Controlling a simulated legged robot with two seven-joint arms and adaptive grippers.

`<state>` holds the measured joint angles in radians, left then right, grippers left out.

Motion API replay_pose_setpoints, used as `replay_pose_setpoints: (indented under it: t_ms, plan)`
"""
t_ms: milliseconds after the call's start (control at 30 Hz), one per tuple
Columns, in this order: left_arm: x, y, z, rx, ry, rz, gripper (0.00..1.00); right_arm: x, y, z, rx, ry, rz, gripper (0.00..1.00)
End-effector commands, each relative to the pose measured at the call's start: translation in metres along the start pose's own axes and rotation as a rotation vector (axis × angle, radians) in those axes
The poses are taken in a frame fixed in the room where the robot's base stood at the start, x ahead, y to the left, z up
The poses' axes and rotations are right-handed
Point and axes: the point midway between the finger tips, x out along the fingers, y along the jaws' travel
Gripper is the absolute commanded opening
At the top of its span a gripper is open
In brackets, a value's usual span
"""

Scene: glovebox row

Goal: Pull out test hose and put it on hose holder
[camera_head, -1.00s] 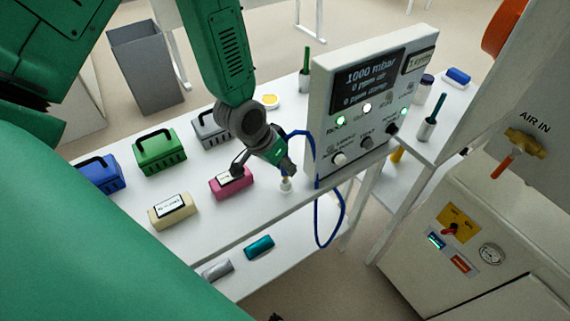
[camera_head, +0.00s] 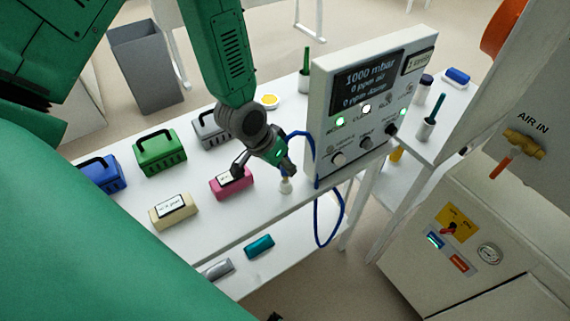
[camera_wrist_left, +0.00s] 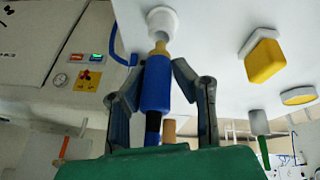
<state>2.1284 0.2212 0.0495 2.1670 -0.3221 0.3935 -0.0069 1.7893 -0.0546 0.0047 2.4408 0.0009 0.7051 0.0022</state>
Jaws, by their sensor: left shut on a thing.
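My left gripper (camera_head: 289,168) is low over the table's front part, beside the meter box. In the left wrist view its fingers (camera_wrist_left: 163,85) are shut on the blue hose end (camera_wrist_left: 156,88) of the test hose. The brass tip (camera_wrist_left: 160,48) points at a white round hose holder (camera_wrist_left: 163,20) and meets its opening. I cannot tell how deep the tip sits. The holder (camera_head: 286,187) also shows in the head view, just below the gripper. The blue hose (camera_head: 317,215) loops from the gripper and hangs below the table edge. My right gripper is not in view.
The meter box (camera_head: 352,105) stands close right of the gripper. A pink block (camera_head: 231,187), a cream block (camera_head: 173,211) and green (camera_head: 160,153) and blue (camera_head: 101,174) cases lie to the left. A white cabinet (camera_head: 430,280) with a brass valve (camera_head: 522,141) is at the right.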

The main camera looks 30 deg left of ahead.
Motion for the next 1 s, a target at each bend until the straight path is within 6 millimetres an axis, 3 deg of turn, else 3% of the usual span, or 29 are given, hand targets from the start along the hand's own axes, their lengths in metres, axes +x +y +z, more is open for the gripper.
replay_pose_setpoints:
  t_ms: [1000]
  plan:
    - [0.019,-0.003,0.007,0.0,0.001,0.0,0.0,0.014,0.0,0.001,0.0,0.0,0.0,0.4]
